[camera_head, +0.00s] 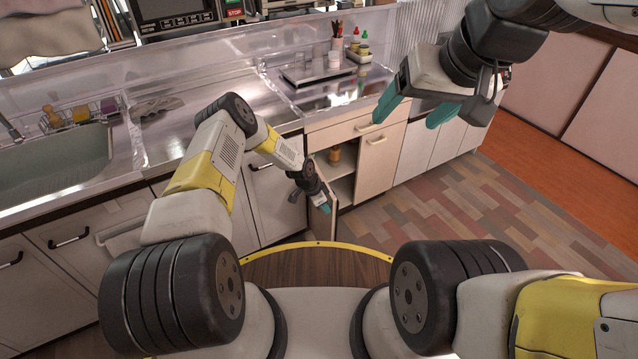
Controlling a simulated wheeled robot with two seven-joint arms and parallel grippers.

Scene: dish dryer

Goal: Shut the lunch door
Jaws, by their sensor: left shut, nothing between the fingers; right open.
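A lower cabinet below the counter stands open, and its shelves (343,187) show with a small brownish item (335,156) inside. Its pale door (320,226) is swung out from the cabinet at the left side of the opening and is seen narrowly. My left gripper (323,207) is shut and empty, close to the door's upper part and partly covering it. I cannot tell whether it touches the door. My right gripper (418,108) is open and empty, raised well above the floor to the right of the opening.
A closed cabinet door with a handle (377,141) lies right of the opening, below a drawer (345,131). A sink (55,158) is at the left. A tray (310,75) and bottles stand on the counter. The tiled floor (455,205) at the right is clear.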

